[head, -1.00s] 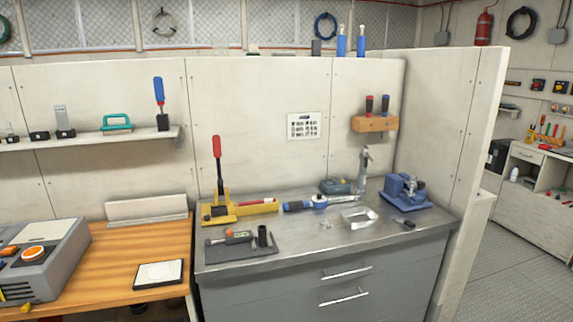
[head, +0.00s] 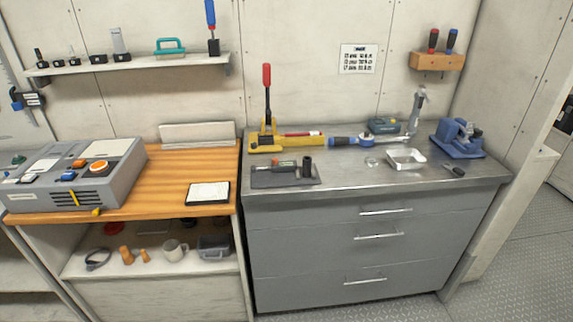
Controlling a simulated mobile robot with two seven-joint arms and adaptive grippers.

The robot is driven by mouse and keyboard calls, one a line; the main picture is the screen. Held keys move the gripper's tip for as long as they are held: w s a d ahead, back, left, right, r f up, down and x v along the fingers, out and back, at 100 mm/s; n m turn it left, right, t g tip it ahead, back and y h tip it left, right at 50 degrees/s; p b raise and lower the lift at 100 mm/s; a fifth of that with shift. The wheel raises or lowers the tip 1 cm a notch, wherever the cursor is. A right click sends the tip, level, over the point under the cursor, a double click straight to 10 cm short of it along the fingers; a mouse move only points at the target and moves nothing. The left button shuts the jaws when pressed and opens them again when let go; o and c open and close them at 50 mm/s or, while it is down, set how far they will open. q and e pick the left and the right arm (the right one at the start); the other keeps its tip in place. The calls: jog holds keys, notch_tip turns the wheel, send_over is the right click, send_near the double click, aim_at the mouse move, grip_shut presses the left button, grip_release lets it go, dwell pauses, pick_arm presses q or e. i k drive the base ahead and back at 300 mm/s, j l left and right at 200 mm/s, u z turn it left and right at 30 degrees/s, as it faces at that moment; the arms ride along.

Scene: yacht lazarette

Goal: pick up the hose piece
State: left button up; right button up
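A short black upright tube (head: 308,167), which looks like the hose piece, stands at the right end of a dark mat (head: 262,181) on the steel bench top. A small dark piece (head: 455,170) lies at the right front of the bench; I cannot tell whether it is hose. Beside the tube on the mat lies a dark tool with orange and green parts (head: 284,165). Neither of my grippers is in view.
A yellow lever press (head: 267,135), a blue-handled tool (head: 345,142), a clear tray (head: 405,159) and a blue vise (head: 458,138) stand around on the steel bench. A wooden counter (head: 180,172) with a grey console (head: 75,175) adjoins at left. Bare steel shows in front of the tray.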

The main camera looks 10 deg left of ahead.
aim_at(306, 166)
jog(key=i+l+u, duration=0.1)
jog(key=l, duration=0.2)
jog(key=i+l+u, duration=0.1)
jog(key=l, duration=0.25)
jog(key=i+l, duration=0.25)
jog(key=i+l+u, duration=0.15)
jog(key=l, duration=0.25)
